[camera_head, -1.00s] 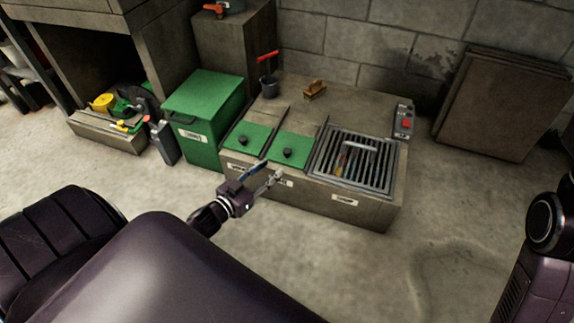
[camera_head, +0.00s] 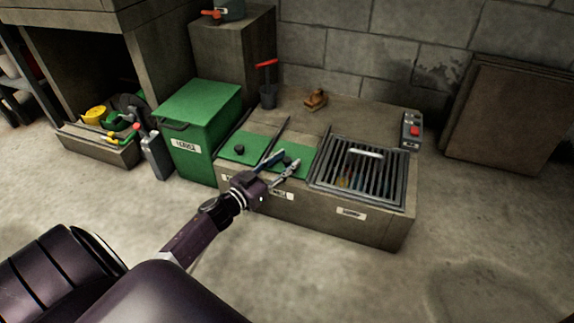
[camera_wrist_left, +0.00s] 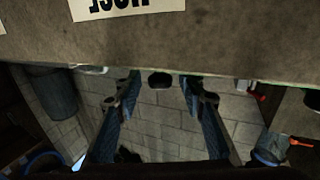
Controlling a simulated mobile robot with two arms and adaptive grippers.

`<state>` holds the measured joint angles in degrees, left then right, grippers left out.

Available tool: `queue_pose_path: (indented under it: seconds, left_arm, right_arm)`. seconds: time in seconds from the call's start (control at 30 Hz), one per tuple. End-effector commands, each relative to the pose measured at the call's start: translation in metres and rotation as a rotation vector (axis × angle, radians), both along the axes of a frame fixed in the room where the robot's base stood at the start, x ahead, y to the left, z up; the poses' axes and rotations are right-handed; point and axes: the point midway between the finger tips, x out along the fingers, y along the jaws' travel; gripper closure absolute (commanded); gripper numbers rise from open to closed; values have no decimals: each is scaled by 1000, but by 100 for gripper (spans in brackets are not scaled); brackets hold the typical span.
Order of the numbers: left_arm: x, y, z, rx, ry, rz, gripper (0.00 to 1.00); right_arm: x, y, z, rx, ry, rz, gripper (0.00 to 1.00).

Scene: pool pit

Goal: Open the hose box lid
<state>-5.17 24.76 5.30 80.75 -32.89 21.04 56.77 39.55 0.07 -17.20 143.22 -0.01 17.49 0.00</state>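The bench has two green lids side by side, each with a dark knob. The right-hand lid (camera_head: 300,153) is flat and shut, partly covered by my gripper. A label reading HOSE, upside down, shows in the left wrist view (camera_wrist_left: 125,5) on the bench front. My left gripper (camera_head: 281,159) is open over the front part of the right-hand lid. In the left wrist view its two blue-padded fingers (camera_wrist_left: 158,88) stand apart, with the dark knob (camera_wrist_left: 160,80) in line between them. No contact with the knob can be made out. My right gripper is out of view.
Left of the lids stands a green bin (camera_head: 200,115); right of them lies a barred grate (camera_head: 360,172) with a handle. The floor in front is clear.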

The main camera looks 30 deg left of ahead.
Motion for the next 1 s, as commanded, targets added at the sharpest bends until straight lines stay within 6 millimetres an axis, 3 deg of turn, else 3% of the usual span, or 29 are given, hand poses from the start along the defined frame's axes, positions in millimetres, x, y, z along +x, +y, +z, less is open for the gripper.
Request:
queue_pose_path:
  seconds: [0.4,0.73,1.0]
  left_arm:
    - [10,-1,0,1,2,1,64]
    - [10,-1,0,1,1,1,100]
    - [10,-1,0,1,1,1,100]
  right_arm:
    - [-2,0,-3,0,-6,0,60]
    - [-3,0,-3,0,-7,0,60]
    - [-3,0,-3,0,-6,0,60]
